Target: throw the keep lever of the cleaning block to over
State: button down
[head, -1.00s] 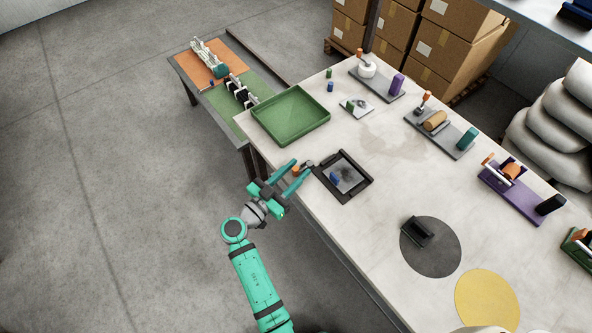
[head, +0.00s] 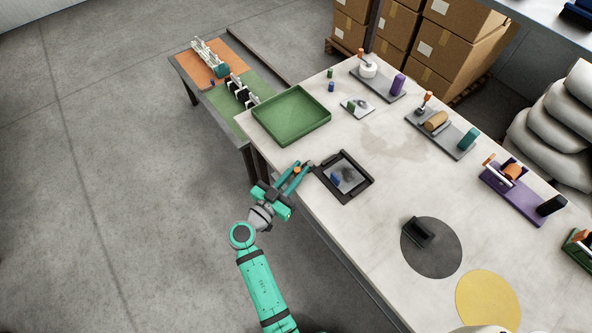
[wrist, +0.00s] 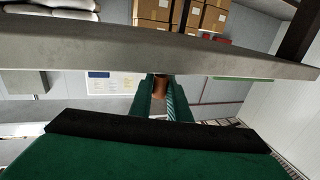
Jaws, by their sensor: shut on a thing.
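A black-framed block with a smudged grey plate (head: 351,182) lies at the table's left edge in the head view. I take it for the cleaning block, but no label shows. A small blue piece (head: 335,179) sits on its plate. An orange knob (head: 297,170), seemingly the lever's, shows just off the block's left corner. My gripper (head: 299,169) is shut on this knob, its teal fingers on either side. In the wrist view, an orange-brown piece (wrist: 159,88) shows between the fingers. The lever's shaft is mostly hidden by the fingers.
A green tray (head: 290,116) stands behind the block. Fixtures with orange handles, including one on a purple base (head: 520,195), line the table's far side. A grey disc (head: 432,255) and a yellow disc (head: 487,300) lie nearer. The table's edge passes close to my gripper.

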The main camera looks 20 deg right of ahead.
aim_at(308, 182)
jog(key=n+t+y, duration=0.1)
jog(key=s+d+n+t+y, duration=0.1)
jog(key=t+y, duration=0.1)
jog(key=shift+s+d+n, duration=0.1)
jog(key=shift+s+n, duration=0.15)
jog(key=shift+n, duration=0.15)
jog(key=shift+s+d+n+t+y, duration=0.15)
jog(key=shift+n+t+y, duration=0.35)
jog(key=shift+y, duration=0.25)
jog(key=shift+s+d+n+t+y, duration=0.1)
jog(key=shift+n+t+y, duration=0.4)
jog(key=shift+y, duration=0.3)
jog(key=shift+s+d+n+t+y, duration=0.15)
jog(key=shift+n+t+y, duration=0.25)
jog(key=shift+n+y, duration=0.3)
jog(key=shift+s+d+n+t+y, duration=0.15)
jog(key=shift+d+n+t+y, duration=0.2)
jog(key=shift+y, duration=0.3)
jog(key=shift+s+n+y, duration=0.1)
jog(key=shift+n+y, duration=0.45)
jog(key=shift+y, duration=0.25)
jog(key=c, duration=1.7)
grip_release()
jog(key=shift+o, duration=0.2)
